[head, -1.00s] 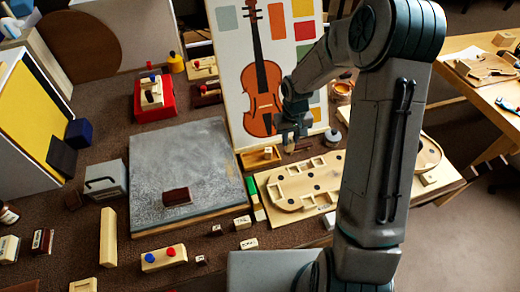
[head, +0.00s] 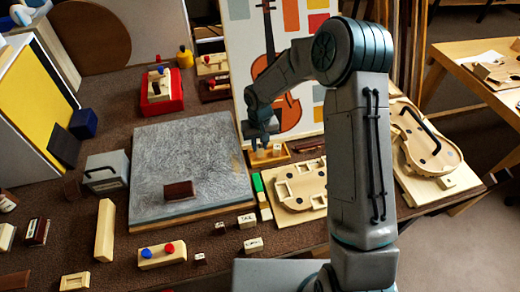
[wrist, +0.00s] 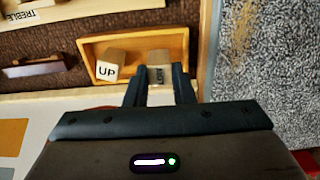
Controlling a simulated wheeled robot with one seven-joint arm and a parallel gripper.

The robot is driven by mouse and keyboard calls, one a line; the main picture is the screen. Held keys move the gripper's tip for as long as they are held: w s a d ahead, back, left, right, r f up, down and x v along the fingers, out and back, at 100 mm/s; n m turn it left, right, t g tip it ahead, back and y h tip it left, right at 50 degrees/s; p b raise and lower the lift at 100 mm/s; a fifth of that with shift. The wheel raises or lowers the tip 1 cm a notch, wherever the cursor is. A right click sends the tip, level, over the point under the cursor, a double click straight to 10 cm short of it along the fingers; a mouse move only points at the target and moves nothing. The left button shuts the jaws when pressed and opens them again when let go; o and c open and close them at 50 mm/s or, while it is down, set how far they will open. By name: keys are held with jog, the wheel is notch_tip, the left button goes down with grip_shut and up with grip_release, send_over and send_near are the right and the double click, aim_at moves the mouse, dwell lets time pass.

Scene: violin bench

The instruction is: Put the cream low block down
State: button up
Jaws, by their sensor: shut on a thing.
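My gripper (head: 260,136) is over the small wooden tray (head: 288,156) in front of the violin picture. In the wrist view my gripper (wrist: 160,90) is shut on the cream low block (wrist: 160,72), which looks shaded, with its lettering hard to read. The block is at the right end of the tray (wrist: 88,48), within its outline. I cannot tell whether it touches the tray floor. A cream block marked UP (wrist: 109,65) stands in the tray to its left, with a gap between them.
A grey slab (head: 190,150) with a dark block (head: 179,190) on it lies left of the tray; its textured surface (wrist: 265,70) is close at right in the wrist view. The violin picture board (head: 307,107) stands behind. A wooden violin form (head: 300,185) lies in front.

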aim_at(260, 147)
jog(key=shift+f, duration=0.8)
jog(key=shift+f, duration=0.1)
jog(key=o, duration=0.9)
notch_tip(260, 147, up, 12)
jog(key=s+d+r+m+t+h, duration=0.1)
jog(key=s+d+r+m+t, duration=0.1)
jog(key=s+d+r, duration=0.95)
jog(key=shift+m+t+y, duration=0.5)
jog(key=shift+m, duration=0.1)
jog(key=s+d, duration=0.1)
jog(key=s, duration=0.3)
jog(key=s+d, duration=0.2)
jog(key=s, duration=0.3)
jog(key=s+d, duration=0.2)
jog(key=s, duration=0.3)
jog(key=shift+r+b, duration=0.35)
jog(key=shift+b, duration=0.05)
